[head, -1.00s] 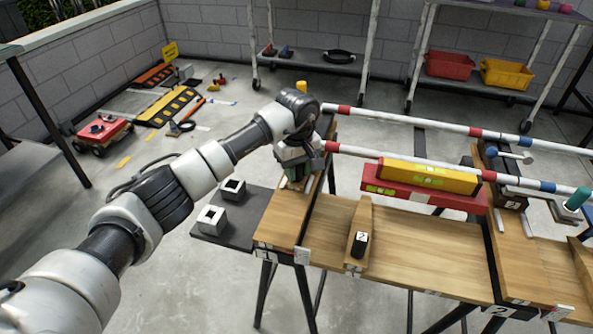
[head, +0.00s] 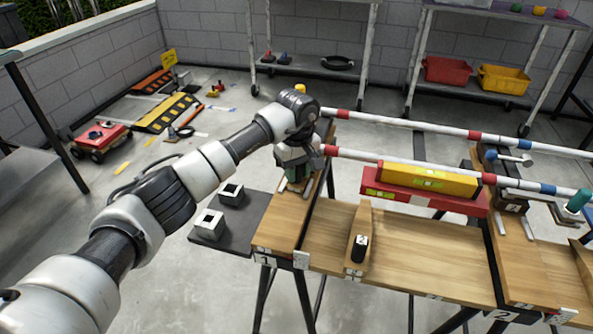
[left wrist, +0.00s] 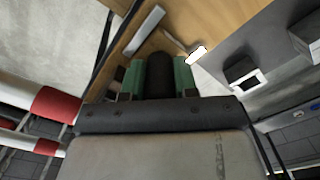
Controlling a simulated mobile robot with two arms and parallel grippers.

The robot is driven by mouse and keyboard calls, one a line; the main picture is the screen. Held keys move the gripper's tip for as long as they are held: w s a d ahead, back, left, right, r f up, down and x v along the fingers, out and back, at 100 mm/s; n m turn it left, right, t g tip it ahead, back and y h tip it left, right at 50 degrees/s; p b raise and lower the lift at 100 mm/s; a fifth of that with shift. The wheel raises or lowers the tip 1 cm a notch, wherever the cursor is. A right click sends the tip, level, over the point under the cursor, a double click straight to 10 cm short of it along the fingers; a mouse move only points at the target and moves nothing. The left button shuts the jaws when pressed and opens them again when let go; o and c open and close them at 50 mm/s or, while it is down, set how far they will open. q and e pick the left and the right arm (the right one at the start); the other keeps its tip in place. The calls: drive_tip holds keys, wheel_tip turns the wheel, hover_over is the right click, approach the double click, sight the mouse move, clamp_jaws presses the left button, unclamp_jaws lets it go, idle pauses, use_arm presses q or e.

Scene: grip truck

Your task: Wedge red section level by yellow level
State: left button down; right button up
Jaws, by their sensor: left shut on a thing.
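My left gripper (head: 297,176) is at the left end of the wooden bench, beside the near red-and-white pole (head: 400,163). A wooden wedge-shaped piece (head: 360,220) with a black block numbered 2 lies across the bench. My right gripper is not in view.
Two pale blocks with square holes (head: 210,224) sit on a dark side shelf (head: 240,230). A green handle (head: 578,200) stands at the right support. A second pole (head: 430,125) runs behind. Shelves with red (head: 447,70) and yellow bins (head: 503,79) stand at the back.

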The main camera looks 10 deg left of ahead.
use_arm(q)
drive_tip(key=shift+w+r, duration=0.2)
